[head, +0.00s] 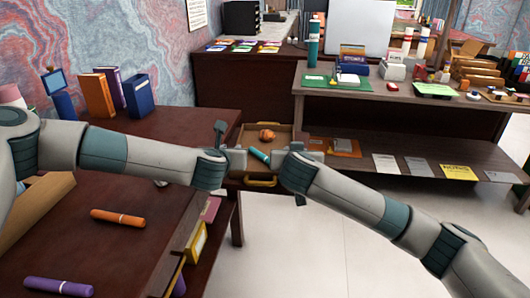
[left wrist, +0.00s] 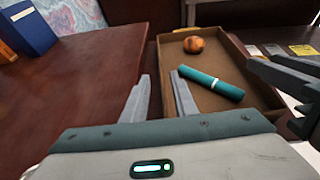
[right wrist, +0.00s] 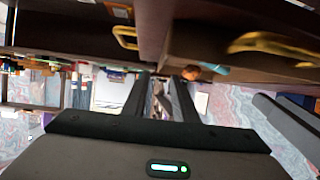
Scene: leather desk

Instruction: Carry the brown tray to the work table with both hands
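The brown tray (head: 285,128) is in the middle of the head view, between my two grippers. It holds an orange pumpkin-like item (head: 267,135) and a teal cylinder (head: 259,155). My left gripper (left wrist: 161,73) has its fingers apart on either side of the tray's left wall (left wrist: 158,62), with visible gaps. My right gripper (right wrist: 158,76) is at the tray's opposite side, its fingers apart; whether it touches the wall is unclear. A yellow handle (head: 261,182) shows at the tray's near end. The work table (head: 450,103), with a crowded top, stands at the right. What supports the tray is hidden.
The dark red-brown desk (head: 150,180) at left carries an orange marker (head: 118,217), a purple marker (head: 58,287) and upright books (head: 96,95). Papers lie on the work table's lower shelf (head: 360,150). Pale floor (head: 310,250) is clear in front.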

